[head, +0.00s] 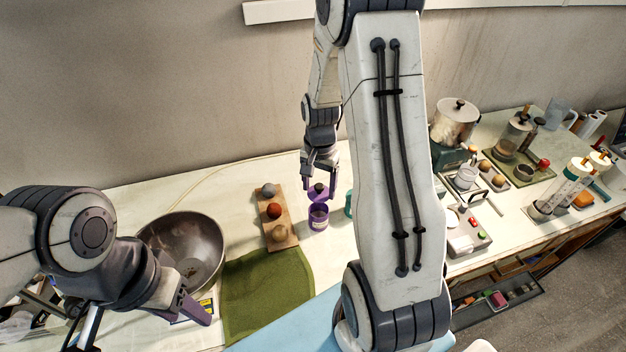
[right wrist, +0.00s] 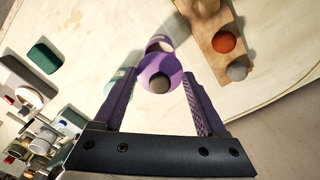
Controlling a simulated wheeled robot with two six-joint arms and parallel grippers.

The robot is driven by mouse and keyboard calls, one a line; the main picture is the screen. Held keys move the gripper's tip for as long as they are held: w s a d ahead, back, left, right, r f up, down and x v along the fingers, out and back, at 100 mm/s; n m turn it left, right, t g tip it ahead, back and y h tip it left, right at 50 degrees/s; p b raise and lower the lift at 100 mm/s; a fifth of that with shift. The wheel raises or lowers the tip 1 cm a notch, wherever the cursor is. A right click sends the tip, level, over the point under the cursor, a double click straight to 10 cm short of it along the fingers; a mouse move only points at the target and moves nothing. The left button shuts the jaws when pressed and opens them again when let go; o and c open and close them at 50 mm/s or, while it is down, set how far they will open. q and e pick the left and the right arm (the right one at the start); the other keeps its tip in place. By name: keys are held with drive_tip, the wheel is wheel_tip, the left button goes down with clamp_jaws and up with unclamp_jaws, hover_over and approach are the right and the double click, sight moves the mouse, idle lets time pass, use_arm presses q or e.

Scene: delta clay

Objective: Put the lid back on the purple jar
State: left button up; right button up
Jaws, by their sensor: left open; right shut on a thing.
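The purple jar (head: 318,217) stands upright on the white table, with a pale label on its front and its mouth open. My right gripper (head: 319,187) is shut on the purple lid (head: 318,193), which has a dark round knob, and holds it just above the jar with a gap between. In the right wrist view the lid (right wrist: 160,72) sits between the fingertips and hides most of the jar (right wrist: 159,43) behind it. My left gripper (head: 145,322) is open and empty at the lower left, in front of the bowl.
A wooden board (head: 277,236) with several balls lies left of the jar. A teal container (head: 348,204) stands close on its right, partly hidden by my arm. A large dark bowl (head: 188,250) and a green cloth (head: 268,290) lie further left. Lab items crowd the right side.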

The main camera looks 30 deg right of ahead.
drive_tip(key=shift+f+b, duration=1.95)
drive_tip(key=shift+f, duration=0.4)
drive_tip(key=shift+f+b, duration=0.5)
drive_tip(key=shift+f, duration=0.25)
drive_tip(key=shift+f, duration=0.1)
drive_tip(key=shift+p, duration=0.3)
drive_tip(key=o, duration=1.2)
drive_tip(key=shift+o, duration=0.2)
